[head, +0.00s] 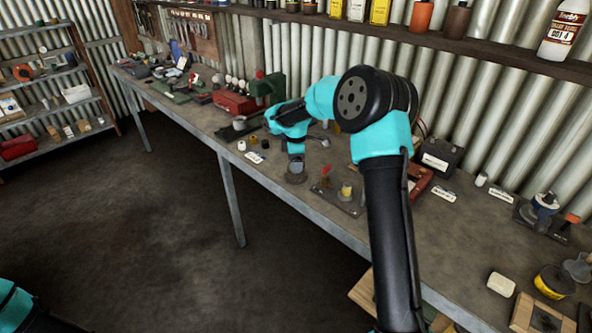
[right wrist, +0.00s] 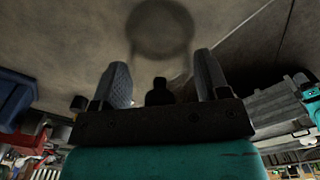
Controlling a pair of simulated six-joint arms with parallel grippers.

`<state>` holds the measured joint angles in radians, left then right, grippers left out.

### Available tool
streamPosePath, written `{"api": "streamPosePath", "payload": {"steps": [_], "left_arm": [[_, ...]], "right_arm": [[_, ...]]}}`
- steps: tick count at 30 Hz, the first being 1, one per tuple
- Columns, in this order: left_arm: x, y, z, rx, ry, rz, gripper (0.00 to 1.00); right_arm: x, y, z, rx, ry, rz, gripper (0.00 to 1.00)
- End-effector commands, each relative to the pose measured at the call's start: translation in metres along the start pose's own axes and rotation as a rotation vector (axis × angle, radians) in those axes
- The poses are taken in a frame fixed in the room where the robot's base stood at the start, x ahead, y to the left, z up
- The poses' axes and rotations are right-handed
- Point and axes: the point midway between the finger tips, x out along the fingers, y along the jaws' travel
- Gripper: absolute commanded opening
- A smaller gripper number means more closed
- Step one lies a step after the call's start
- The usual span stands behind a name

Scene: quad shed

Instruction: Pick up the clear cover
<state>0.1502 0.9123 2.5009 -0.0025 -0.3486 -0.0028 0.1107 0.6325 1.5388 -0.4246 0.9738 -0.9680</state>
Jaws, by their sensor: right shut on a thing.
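My right gripper (head: 296,170) points down over the middle of the bench. In the right wrist view its two fingers (right wrist: 160,88) stand on either side of a small dark knob (right wrist: 160,92), shut on it. I take the knob to be part of the clear cover, whose see-through body I can hardly make out. A dark ring, perhaps its shadow or rim, shows beyond the fingers. In the head view a greyish round shape (head: 296,179) sits right under the gripper. I cannot tell whether it touches the bench. My left gripper is out of view.
A metal plate (head: 350,208) with red and yellow parts lies just right of the gripper. Small labelled pieces (head: 254,157) lie to its left. A red toolbox (head: 235,103) stands farther left, and a dark battery-like box (head: 440,157) stands right, behind my arm. The bench's front edge is close.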

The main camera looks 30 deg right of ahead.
Motion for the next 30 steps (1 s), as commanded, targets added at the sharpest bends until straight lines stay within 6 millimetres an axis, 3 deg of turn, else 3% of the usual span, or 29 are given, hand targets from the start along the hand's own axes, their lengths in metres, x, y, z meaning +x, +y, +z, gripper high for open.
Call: {"api": "streamPosePath", "payload": {"steps": [11,21,30], "left_arm": [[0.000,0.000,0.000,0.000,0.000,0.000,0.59],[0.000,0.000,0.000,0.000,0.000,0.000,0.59],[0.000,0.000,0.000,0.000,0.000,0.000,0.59]], "right_arm": [[-0.005,0.000,0.000,0.000,0.000,0.001,0.45],[-0.038,0.000,0.000,-0.001,0.000,0.002,0.45],[-0.039,-0.037,-0.003,-0.001,0.000,-0.001,0.45]]}}
